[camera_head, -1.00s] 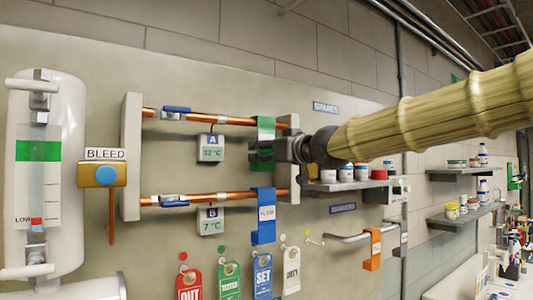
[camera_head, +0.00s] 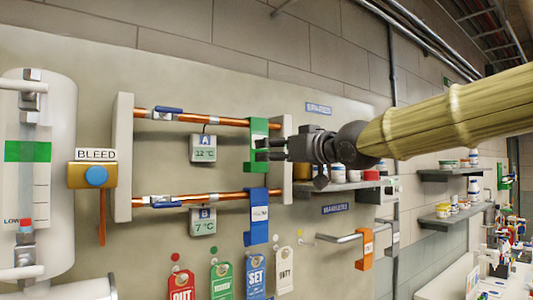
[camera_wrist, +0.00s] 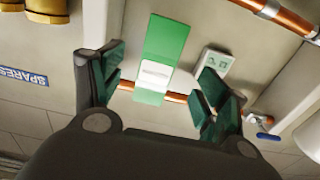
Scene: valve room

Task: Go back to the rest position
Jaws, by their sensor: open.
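My gripper (camera_head: 272,149) is open and empty in the head view, pointing left in front of the right end of the upper copper pipe (camera_head: 180,117). In the wrist view, my gripper (camera_wrist: 160,85) shows its two fingers spread wide. A green tag (camera_wrist: 165,45) hangs on the copper pipe between them, apart from both fingers. The green tag (camera_head: 257,130) also shows in the head view, partly behind the fingertips. A blue tag (camera_head: 257,222) hangs on the lower copper pipe (camera_head: 180,198) below my gripper.
Shelves (camera_head: 337,186) with small jars stand right of the pipes. An orange tag (camera_head: 365,250) hangs on a rail (camera_head: 335,240). Several coloured door-hanger tags (camera_head: 221,280) hang along the bottom. A tank with a gauge (camera_head: 38,170) and a BLEED valve (camera_head: 93,175) are at the left.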

